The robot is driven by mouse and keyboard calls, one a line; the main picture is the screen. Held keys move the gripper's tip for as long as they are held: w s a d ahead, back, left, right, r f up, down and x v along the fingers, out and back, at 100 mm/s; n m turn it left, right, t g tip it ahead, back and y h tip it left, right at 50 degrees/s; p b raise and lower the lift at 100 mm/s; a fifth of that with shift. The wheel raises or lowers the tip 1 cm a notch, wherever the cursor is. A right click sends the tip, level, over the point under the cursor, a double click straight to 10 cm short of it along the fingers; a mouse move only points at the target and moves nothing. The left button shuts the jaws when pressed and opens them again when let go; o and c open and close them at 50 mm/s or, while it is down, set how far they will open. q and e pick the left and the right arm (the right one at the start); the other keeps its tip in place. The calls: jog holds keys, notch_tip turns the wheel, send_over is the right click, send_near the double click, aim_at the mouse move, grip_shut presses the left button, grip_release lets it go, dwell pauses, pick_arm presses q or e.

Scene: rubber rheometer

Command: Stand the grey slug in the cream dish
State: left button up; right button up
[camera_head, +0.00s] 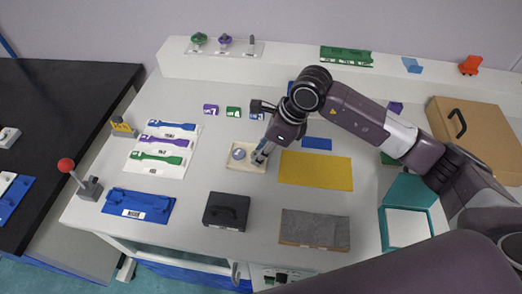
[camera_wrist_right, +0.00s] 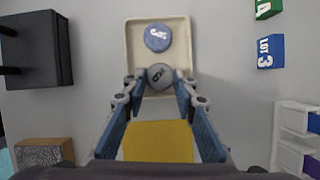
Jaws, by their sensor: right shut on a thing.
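The cream dish (camera_head: 232,165) lies on the white bench left of the yellow mat. It also shows in the wrist view (camera_wrist_right: 134,45). A blue slug (camera_wrist_right: 158,37) with a white mark stands in its far part in the wrist view. My right gripper (camera_wrist_right: 160,80) is shut on the grey slug (camera_wrist_right: 159,75), which has a dark mark on top. The grey slug is over the dish's near part in the wrist view, beside the blue slug; whether it touches the floor I cannot tell. My left gripper is out of view.
A black box (camera_head: 226,211) stands in front of the dish, and the yellow mat (camera_head: 316,171) lies to its right. Small lot blocks, one of them green (camera_head: 233,112), stand behind. A grey textured slab (camera_head: 314,229) lies nearer the front edge.

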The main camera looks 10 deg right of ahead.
jog(key=o, duration=0.6)
jog(key=b+v, duration=0.2)
jog(key=v, duration=1)
jog(key=shift+r, duration=0.1)
jog(key=shift+r, duration=0.1)
